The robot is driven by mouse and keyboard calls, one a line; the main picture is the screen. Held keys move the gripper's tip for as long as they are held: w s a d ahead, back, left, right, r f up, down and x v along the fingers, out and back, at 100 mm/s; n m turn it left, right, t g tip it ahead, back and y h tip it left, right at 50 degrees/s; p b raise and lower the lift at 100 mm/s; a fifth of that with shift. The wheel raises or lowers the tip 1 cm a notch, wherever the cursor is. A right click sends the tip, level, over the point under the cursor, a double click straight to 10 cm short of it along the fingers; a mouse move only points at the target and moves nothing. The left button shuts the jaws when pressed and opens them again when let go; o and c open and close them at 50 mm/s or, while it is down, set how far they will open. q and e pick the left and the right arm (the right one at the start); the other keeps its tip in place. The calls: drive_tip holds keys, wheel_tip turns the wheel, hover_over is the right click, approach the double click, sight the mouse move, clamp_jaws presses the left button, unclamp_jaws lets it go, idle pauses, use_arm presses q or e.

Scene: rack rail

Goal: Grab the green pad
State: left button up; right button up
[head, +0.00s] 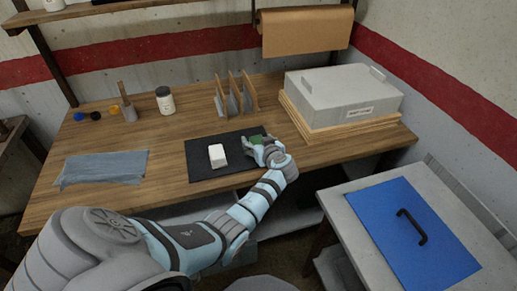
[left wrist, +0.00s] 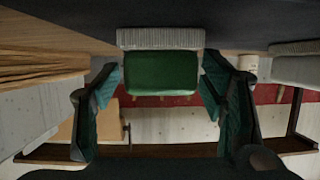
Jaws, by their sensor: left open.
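The green pad (head: 256,139) is at the right end of the dark mat (head: 203,173) on the wooden bench, partly hidden by my left gripper (head: 259,148). In the left wrist view the green pad (left wrist: 162,73) has a grey ribbed layer against the dark mat. My left gripper (left wrist: 161,88) is open, with one finger on each side of the pad; small gaps seem to show beside it. A white block (head: 217,156) lies on the mat to the left, apart from the gripper. My right gripper is not in view.
A grey lidded box (head: 340,95) on wooden boards stands at the right. A wooden divider rack (head: 235,95) stands behind the mat. A grey cloth (head: 103,168) and a white jar (head: 165,100) are to the left. A blue panel (head: 410,240) lies on the side table.

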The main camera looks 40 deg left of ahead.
use_arm(q)
drive_tip(key=shift+d+r, duration=0.1)
drive_tip(key=c, duration=1.3)
